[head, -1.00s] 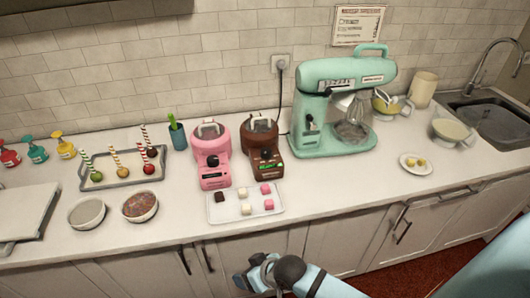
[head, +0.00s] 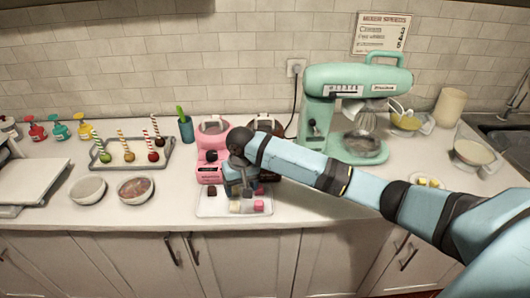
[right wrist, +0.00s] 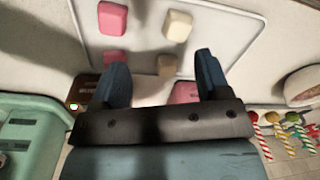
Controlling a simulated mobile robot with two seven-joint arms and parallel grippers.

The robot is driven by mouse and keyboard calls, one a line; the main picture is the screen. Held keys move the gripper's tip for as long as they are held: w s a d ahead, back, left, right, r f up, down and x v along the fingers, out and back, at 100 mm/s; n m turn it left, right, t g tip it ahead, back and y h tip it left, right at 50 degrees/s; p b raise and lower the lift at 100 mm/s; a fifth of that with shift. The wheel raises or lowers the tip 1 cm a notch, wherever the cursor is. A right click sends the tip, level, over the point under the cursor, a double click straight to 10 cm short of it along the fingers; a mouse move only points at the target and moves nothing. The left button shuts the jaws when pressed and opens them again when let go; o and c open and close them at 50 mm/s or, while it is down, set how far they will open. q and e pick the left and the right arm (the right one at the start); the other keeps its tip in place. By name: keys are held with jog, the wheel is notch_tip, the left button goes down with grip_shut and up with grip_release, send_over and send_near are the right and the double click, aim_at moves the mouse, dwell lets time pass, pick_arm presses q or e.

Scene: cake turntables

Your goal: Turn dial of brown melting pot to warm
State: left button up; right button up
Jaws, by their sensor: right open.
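The brown melting pot (head: 268,124) stands right of the pink melting pot (head: 210,142) on the counter. In the head view my right arm covers most of the brown pot, and its dial is hidden. A dark brown part with a small lit spot, likely its front panel (right wrist: 84,88), shows at the left of the right wrist view. My right gripper (head: 243,190) is over the sweets tray, in front of the two pots. In the right wrist view my right gripper (right wrist: 160,72) has its fingers apart with nothing held. My left gripper is not in view.
The white tray (head: 208,211) of pink, white and dark sweets lies below my right gripper. The mint mixer (head: 340,105) stands right of the brown pot. Cake pops on a grey tray (head: 104,164) and two bowls stand to the left.

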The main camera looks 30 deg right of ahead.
jog(key=w+d+r+m, duration=0.3)
jog(key=w+d+r, duration=0.2)
jog(key=d+r, duration=0.25)
jog(key=w+d+r+m, duration=0.3)
jog(key=w+d+r, duration=0.25)
jog(key=d, duration=0.25)
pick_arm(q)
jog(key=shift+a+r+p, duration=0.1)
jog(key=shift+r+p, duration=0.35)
pick_arm(e)
jog(key=shift+g+h, duration=0.3)
jog(key=f, duration=0.8)
jog(key=s+f, duration=0.1)
jog(key=f, duration=0.3)
jog(key=shift+a+f, duration=0.15)
jog(key=shift+f, duration=0.25)
jog(key=shift+c, duration=0.5)
